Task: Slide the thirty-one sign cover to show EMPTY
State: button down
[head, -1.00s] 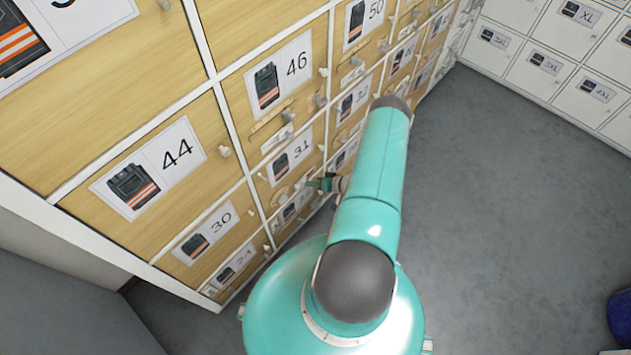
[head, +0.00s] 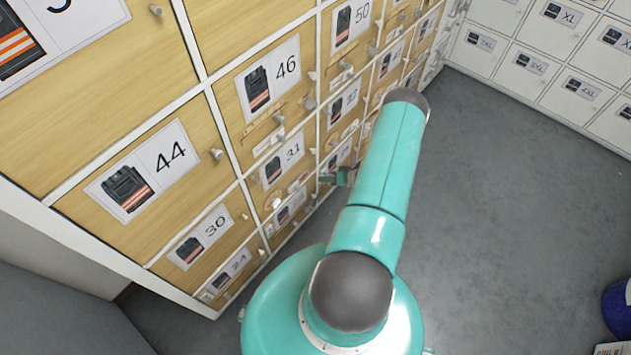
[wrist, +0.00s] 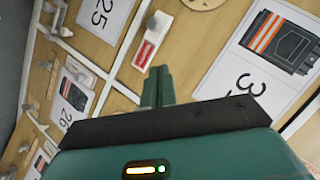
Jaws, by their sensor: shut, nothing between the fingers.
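The thirty-one door's label card (head: 283,162) shows a dark vest with orange stripes. In the wrist view a large card (wrist: 268,58), cut off after its "3", fills the right side. Below the thirty-one card is a small sign strip (head: 299,183). The wrist view shows a red-and-white sign (wrist: 147,50) with a pale knob (wrist: 158,20) at its far end; its word is too small to read. My gripper (head: 326,179) is by the right side of that door. Its fingers (wrist: 157,74) are together and empty, just short of the red sign; contact cannot be told.
Doors 46 (head: 272,78), 44 (head: 150,170) and 30 (head: 203,235) surround it, with protruding knobs. A round disc (head: 275,203) sits below the thirty-one card. White lockers (head: 545,65) stand at the back right. The grey floor (head: 510,210) on the right is open.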

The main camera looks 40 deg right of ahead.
jog(key=shift+v, duration=1.8)
